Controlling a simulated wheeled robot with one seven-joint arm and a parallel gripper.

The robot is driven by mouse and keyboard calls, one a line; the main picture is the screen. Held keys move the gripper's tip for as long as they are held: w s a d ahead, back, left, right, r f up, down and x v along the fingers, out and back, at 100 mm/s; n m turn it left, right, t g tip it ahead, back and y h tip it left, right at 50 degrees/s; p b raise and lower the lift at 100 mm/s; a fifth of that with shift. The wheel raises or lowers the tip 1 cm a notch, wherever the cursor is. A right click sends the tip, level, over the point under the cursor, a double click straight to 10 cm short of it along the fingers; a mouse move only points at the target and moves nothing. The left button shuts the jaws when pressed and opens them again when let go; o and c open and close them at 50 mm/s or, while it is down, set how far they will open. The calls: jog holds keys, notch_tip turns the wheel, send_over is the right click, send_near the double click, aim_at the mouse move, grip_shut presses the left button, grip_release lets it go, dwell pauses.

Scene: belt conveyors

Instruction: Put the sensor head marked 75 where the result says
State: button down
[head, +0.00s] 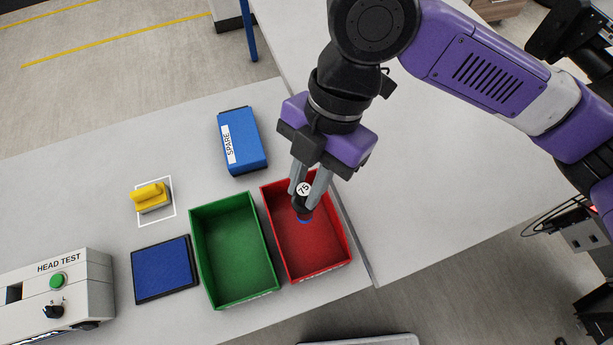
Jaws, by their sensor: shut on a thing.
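The sensor head marked 75 (303,190) is a dark piece with a white round label and a bit of blue at its lower end. My gripper (308,188) is shut on it, pointing down over the red bin (346,243). The head is at the upper part of that bin; I cannot tell whether it touches the floor. The red bin looks otherwise empty. The green bin (197,251) beside it on the left is empty. The head test box (70,268) stands at the lower left with a green button and a small switch; no result is readable.
A blue box labelled SPARE (244,141) lies behind the bins. A yellow piece (149,195) sits in a white outlined square. A blue pad (162,268) lies left of the green bin. The grey table is clear at the upper left and right.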

jog(key=shift+f+b, duration=2.95)
jog(key=shift+f, duration=0.95)
jog(key=c, duration=1.2)
grip_release()
jog(key=v, duration=0.7)
jog(key=shift+r, duration=0.4)
